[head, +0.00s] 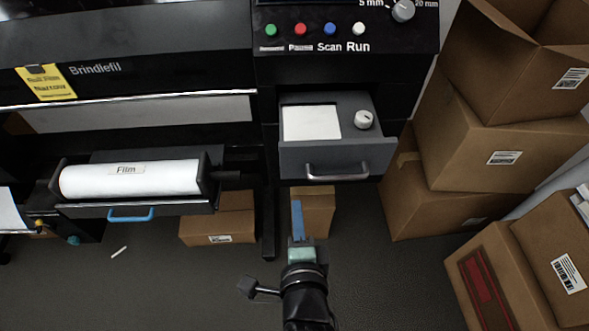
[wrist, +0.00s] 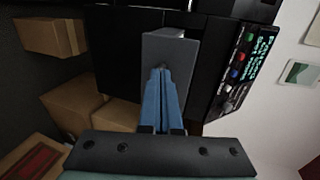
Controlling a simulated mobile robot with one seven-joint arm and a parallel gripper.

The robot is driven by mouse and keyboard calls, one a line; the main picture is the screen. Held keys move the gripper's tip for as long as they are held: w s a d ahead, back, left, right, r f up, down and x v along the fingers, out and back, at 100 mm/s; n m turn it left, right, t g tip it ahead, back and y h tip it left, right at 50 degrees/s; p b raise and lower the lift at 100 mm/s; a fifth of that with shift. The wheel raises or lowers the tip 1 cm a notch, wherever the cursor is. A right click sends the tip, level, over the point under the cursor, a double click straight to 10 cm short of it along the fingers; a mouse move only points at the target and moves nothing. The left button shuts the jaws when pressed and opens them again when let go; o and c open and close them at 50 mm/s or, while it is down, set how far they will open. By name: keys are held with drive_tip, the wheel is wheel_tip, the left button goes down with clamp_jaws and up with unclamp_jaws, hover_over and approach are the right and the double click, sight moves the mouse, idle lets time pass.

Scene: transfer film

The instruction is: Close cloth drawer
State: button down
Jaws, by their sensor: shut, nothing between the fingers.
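The cloth drawer (head: 337,160) stands open below the control panel, pulled out toward me. It is grey with a curved silver handle, and holds a white cloth pad (head: 312,122) and a white round knob (head: 363,119). My gripper (head: 296,205) is shut and empty, its blue fingers together, in front of and below the drawer in the head view. In the wrist view my gripper (wrist: 160,72) points at the drawer's grey front (wrist: 168,50). The fingers hide part of the front and handle there, and I cannot tell whether they touch it.
A film roll (head: 130,178) lies in an open tray with a blue handle at the left. The control panel (head: 345,30) with coloured buttons is above the drawer. Cardboard boxes (head: 470,130) are stacked at the right, others under the machine.

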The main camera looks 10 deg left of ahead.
sight(294, 165)
drive_tip(key=x, duration=0.3)
drive_tip(key=p+x, duration=0.1)
drive_tip(key=x, duration=0.2)
drive_tip(key=r+x, duration=0.1)
drive_tip(key=x, duration=0.3)
drive_tip(key=shift+w, duration=0.15)
